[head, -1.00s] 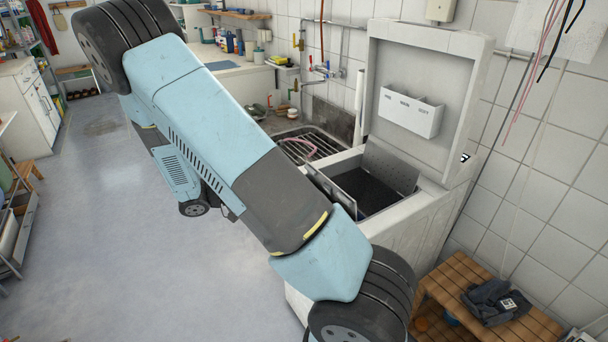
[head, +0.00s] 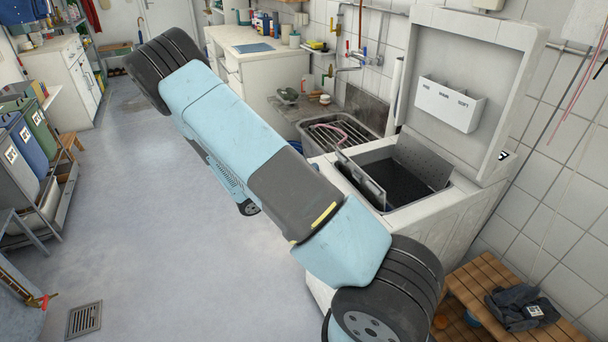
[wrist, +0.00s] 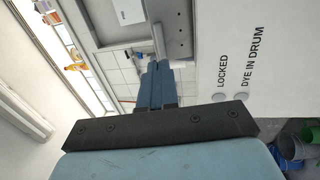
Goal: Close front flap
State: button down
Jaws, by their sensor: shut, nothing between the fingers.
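A white top-loading washer (head: 470,212) stands with its lid (head: 480,85) raised. In its opening, the front flap (head: 362,180), a narrow grey plate, stands up tilted on the left side. A second, perforated grey flap (head: 423,163) stands up at the back right. The dark drum space shows between them. My gripper (wrist: 153,68) shows in the wrist view with its blue fingers together and empty. Its tips are near a grey plate with holes (wrist: 178,30); I cannot tell which flap this is or whether they touch. My gripper does not show in the head view.
A sink with a rack (head: 335,130) adjoins the washer at its far left. A slatted wooden bench (head: 475,285) with dark cloth stands at the lower right. Bins (head: 35,140) line the left. The middle floor is open, with a drain grate (head: 84,319).

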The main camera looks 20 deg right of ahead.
aim_at(339, 157)
jog(key=d, duration=0.4)
jog(key=d+r, duration=0.1)
jog(key=d, duration=0.2)
jog(key=shift+w+d+r, duration=0.1)
